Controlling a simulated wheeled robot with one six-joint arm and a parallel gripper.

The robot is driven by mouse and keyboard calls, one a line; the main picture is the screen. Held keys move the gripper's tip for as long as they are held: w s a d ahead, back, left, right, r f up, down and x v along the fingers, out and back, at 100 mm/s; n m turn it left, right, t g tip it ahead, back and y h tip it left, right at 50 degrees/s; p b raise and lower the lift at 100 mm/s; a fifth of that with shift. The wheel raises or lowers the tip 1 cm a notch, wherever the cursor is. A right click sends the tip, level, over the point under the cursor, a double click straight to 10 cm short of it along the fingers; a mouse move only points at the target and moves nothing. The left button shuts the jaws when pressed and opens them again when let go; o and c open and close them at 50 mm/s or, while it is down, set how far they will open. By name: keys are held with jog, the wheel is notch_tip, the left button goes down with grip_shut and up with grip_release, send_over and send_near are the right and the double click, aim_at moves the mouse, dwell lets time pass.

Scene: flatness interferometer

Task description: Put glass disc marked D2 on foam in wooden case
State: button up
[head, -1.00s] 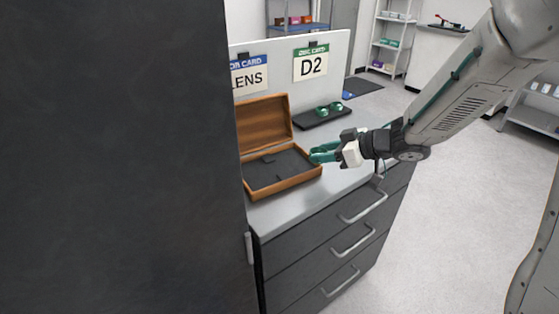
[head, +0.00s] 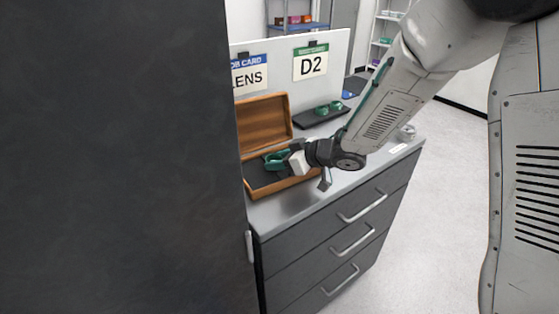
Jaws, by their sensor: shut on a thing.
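The open wooden case (head: 296,184) stands on the counter with its lid raised at the back and dark foam (head: 258,178) inside. A card reading D2 (head: 311,63) hangs on the white panel behind.
A black tray (head: 312,119) with green-rimmed round pieces (head: 328,108) is behind the case. A job card (head: 249,74) hangs at left. A small clear object (head: 406,132) is at the counter's right end. A dark cabinet (head: 120,160) blocks the left.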

jog(key=o, duration=1)
jog(key=shift+f, duration=0.2)
jog(key=shift+s+d+r, duration=0.25)
jog(key=shift+d+r, duration=0.1)
jog(key=shift+d, duration=0.1)
jog(key=v, duration=1.1)
